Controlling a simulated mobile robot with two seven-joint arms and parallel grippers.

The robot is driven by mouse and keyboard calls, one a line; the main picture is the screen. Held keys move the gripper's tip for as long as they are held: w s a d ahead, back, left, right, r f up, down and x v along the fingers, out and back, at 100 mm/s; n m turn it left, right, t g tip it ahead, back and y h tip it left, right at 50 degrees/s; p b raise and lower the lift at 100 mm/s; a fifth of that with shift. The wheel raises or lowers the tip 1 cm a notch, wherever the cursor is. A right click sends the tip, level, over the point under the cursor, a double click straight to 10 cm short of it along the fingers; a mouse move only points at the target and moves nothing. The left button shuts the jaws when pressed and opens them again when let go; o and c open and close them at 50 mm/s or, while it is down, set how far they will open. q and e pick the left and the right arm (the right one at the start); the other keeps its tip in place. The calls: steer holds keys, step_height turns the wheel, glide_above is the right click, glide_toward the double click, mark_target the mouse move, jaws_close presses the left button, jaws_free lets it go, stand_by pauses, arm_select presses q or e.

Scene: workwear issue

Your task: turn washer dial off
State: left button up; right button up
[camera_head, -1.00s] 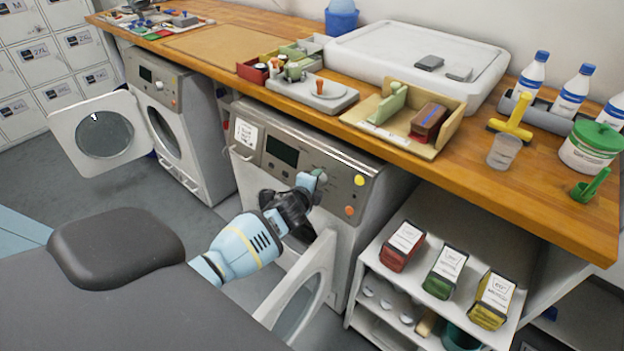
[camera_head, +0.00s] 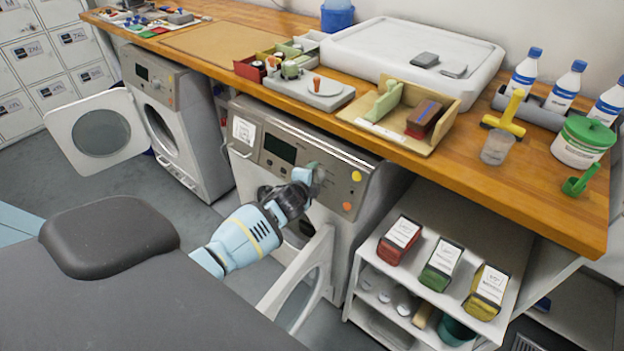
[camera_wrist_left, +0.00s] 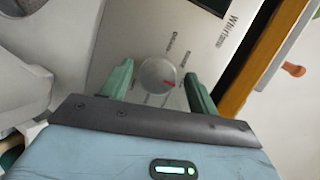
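The washer (camera_head: 296,150) under the counter has a grey control panel with a dark display, and its round door (camera_head: 300,280) hangs open. In the head view the left gripper (camera_head: 308,174) is at the panel and hides the dial. My right gripper is not in view.
A yellow button (camera_head: 356,176) and an orange button (camera_head: 347,206) sit right of the dial. The wooden counter (camera_head: 480,178) overhangs the panel. A shelf (camera_head: 440,225) with several boxes stands to the right. A second washer (camera_head: 175,120) with open door stands left.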

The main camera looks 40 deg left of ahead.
arm_select(q)
steer(key=shift+d, duration=0.1)
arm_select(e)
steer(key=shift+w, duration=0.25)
arm_select(q)
steer(key=p+v, duration=0.2)
steer(key=v, duration=0.5)
steer(key=shift+s+r, duration=0.15)
steer(key=shift+s, duration=0.25)
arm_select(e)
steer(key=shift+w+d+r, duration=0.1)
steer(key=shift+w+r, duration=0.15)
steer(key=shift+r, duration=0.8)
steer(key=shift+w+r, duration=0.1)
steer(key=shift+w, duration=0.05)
arm_select(q)
steer(key=shift+d, duration=0.1)
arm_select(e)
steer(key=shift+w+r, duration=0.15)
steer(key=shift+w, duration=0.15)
